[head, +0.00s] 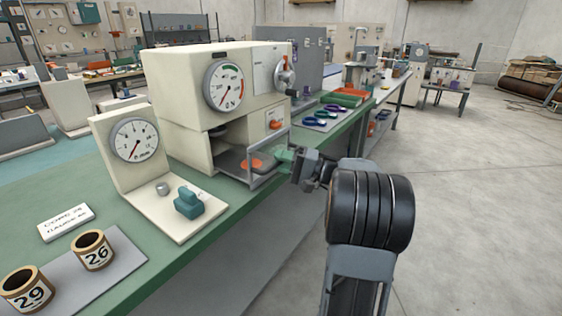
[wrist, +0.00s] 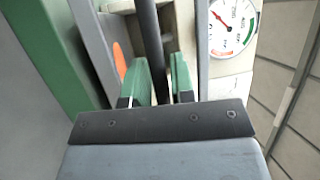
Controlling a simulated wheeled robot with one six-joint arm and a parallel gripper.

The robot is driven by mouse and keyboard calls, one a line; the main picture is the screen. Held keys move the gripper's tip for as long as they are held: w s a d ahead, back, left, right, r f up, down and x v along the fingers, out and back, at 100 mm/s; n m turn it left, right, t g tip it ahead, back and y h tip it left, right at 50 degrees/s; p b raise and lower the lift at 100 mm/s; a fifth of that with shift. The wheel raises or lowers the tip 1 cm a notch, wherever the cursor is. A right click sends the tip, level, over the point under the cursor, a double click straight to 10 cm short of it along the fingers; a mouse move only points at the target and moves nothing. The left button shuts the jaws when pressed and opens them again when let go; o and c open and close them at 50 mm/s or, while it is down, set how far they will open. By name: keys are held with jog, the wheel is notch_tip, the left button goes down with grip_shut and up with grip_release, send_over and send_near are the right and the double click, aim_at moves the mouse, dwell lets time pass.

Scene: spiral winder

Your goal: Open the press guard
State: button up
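The press (head: 195,95) is a cream cabinet with a round gauge, standing on the green bench. Its guard (head: 249,168) is a grey-edged frame in front of the lower opening, where an orange disc (head: 252,164) shows. My gripper (head: 284,156) is at the right side of the guard, with pale green fingers. In the wrist view the fingers (wrist: 165,82) are apart, with a dark upright bar (wrist: 152,35) between them. The bar appears clear of the right finger; I cannot tell whether the left one touches it.
A dial stand with a teal block (head: 188,202) is left of the press. Two numbered cups (head: 93,250) stand at the near left. Coloured rings (head: 322,114) lie on a tray beyond the press.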

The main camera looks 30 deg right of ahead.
jog(key=shift+o, duration=1.3)
jog(key=v, duration=1.3)
jog(key=shift+s+d+p, duration=0.25)
jog(key=shift+p, duration=0.2)
jog(key=shift+f, duration=0.15)
